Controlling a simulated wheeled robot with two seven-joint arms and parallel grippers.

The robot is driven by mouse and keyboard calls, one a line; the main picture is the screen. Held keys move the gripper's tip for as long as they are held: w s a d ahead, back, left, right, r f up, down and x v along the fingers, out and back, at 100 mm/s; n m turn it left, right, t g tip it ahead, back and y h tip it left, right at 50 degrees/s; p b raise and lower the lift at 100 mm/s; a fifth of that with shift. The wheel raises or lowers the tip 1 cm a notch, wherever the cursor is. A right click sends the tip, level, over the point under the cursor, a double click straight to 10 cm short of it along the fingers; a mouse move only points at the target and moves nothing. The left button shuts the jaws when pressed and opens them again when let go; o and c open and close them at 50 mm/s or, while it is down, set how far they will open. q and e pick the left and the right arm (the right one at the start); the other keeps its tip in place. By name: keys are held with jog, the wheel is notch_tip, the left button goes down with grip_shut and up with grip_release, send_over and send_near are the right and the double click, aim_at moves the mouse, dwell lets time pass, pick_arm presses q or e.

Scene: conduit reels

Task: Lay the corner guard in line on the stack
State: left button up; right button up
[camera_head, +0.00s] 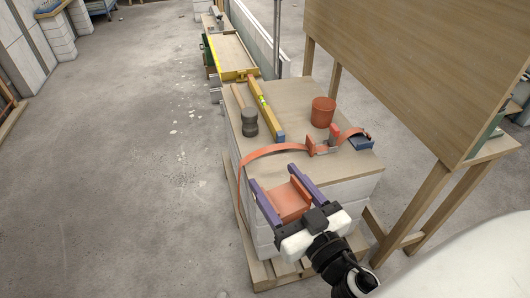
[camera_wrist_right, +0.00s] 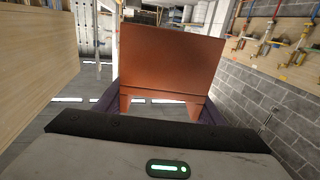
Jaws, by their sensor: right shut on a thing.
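My right gripper (camera_head: 273,177) is shut on the orange corner guard (camera_head: 290,201), which sits between its two purple fingers. The guard's broad orange face fills the middle of the right wrist view (camera_wrist_right: 170,72). The stack (camera_head: 337,190) is pale blocks under a wooden top board, on a pallet. The gripper and guard show over the stack's near edge in the head view; the gap between guard and stack cannot be told. My left gripper is out of view.
A tall wooden panel (camera_head: 425,65) rises on the right. The floor to the left is clear.

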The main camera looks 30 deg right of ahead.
jog(key=w+d+f+m+h+b, duration=0.15)
jog(key=w+d+f+b, duration=0.25)
jog(key=w+d+f, duration=0.5)
jog(key=h+b, duration=0.2)
send_over(284, 178)
notch_tip(284, 178, down, 2)
notch_tip(284, 178, down, 3)
jog(key=m+b, duration=0.1)
jog(key=b, duration=0.1)
jog(key=shift+g+b, duration=0.3)
jog(key=shift+b, duration=0.05)
notch_tip(284, 178, down, 3)
jog(key=shift+r+b, duration=0.15)
jog(key=shift+b, duration=1.1)
jog(key=shift+f+b, duration=0.75)
jog(key=shift+b, duration=0.05)
jog(key=shift+f+b, duration=0.85)
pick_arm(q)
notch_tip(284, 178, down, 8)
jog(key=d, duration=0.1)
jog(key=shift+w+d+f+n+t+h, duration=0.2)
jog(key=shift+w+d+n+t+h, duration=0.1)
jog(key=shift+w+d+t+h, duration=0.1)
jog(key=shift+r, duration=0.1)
